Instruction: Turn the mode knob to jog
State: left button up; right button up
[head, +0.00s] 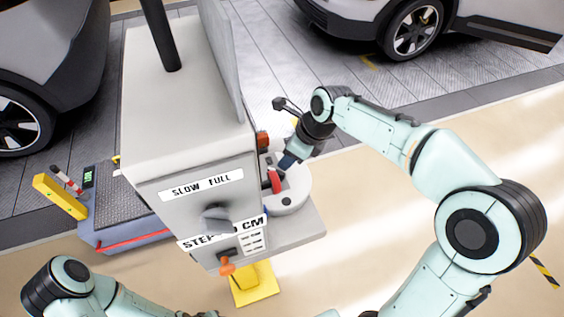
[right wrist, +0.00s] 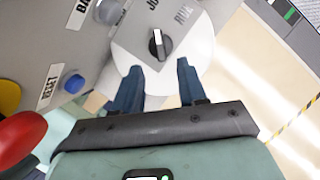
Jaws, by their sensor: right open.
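The mode knob (right wrist: 158,43) is black with a white pointer line and sits on a pale panel in the right wrist view. A label that seems to begin "JO" (right wrist: 153,4) is above it, partly cut off, and "RUN" (right wrist: 184,14) is to its upper right. The pointer stands nearly upright in the picture. My right gripper (right wrist: 159,74) is open, its dark blue fingers just short of the knob and apart from it. In the head view my right gripper (head: 284,166) is over the console's right side, where I cannot make out the knob. My left gripper is out of view.
The grey console (head: 180,120) carries a "SLOW FULL" knob (head: 216,219) and an orange control (head: 227,266). A red button (right wrist: 20,137), yellow button (right wrist: 8,97) and blue button (right wrist: 73,82) lie left in the wrist view.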

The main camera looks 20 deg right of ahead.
jog(key=v, duration=0.5)
jog(key=shift+r, duration=0.1)
dwell(0.4)
